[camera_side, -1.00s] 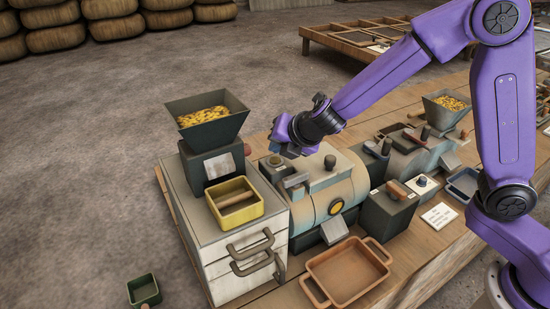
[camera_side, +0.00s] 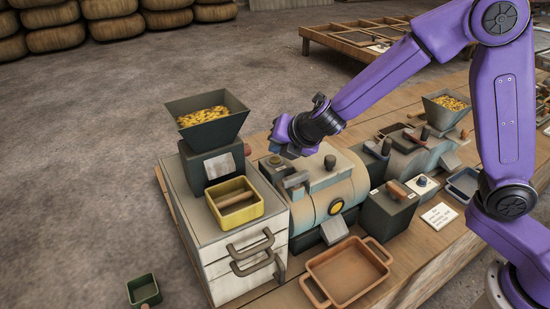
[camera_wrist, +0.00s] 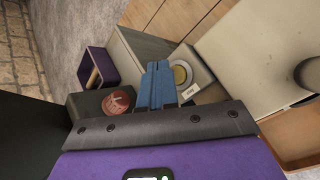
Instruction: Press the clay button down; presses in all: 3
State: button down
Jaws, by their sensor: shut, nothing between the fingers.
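A round tan button (camera_side: 275,161) sits on a grey block at the left end of the engine in the side view. It seems to be the clay button. In the wrist view a pale, yellowish round button (camera_wrist: 181,73) with a small label beside it appears to be the same one. My gripper (camera_side: 280,150) is just above and beside this button in the side view. In the wrist view its blue fingers (camera_wrist: 158,66) are shut and empty, left of the pale button. I cannot tell whether they touch anything.
A hopper of yellow bits (camera_side: 205,117) and a yellow tray (camera_side: 257,208) stand on the cabinet at left. An orange tray (camera_side: 316,290) lies in front. A red round piece (camera_wrist: 116,102) on a dark box is left of the fingers in the wrist view.

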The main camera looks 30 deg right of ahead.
aim_at(278, 160)
jog(key=shift+f, duration=0.35)
jog(key=shift+f, duration=0.45)
dwell(0.6)
jog(key=shift+r, duration=0.85)
jog(key=shift+r, duration=0.1)
jog(key=shift+r, duration=2.45)
dwell(0.9)
